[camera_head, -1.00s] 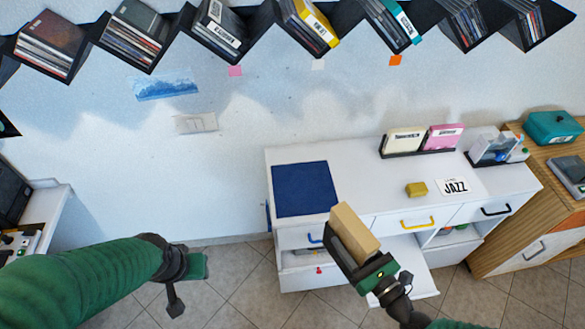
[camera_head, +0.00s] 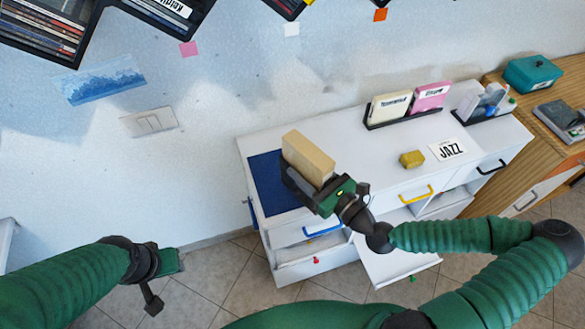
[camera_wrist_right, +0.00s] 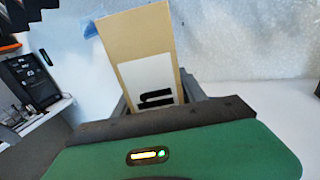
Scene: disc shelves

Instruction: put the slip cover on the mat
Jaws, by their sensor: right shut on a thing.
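The slip cover (camera_head: 307,157) is a tan cardboard sleeve, held by my right gripper (camera_head: 301,182), which is shut on it. In the right wrist view the slip cover (camera_wrist_right: 140,58) stands up from between the fingers, with a white label bearing dark marks. The mat (camera_head: 265,178) is a dark blue square on the left end of the white cabinet. In the head view the slip cover and gripper overlap the mat's right part; I cannot tell how high above it they are. My left gripper (camera_head: 160,280) hangs at lower left, away from the cabinet, its jaws unclear.
On the white cabinet (camera_head: 375,155) are a small yellow block (camera_head: 412,159), a JAZZ card (camera_head: 448,149) and a rack with cream (camera_head: 389,107) and pink (camera_head: 430,96) sleeves. Disc shelves (camera_head: 45,35) hang above. A wooden cabinet (camera_head: 535,140) stands at right.

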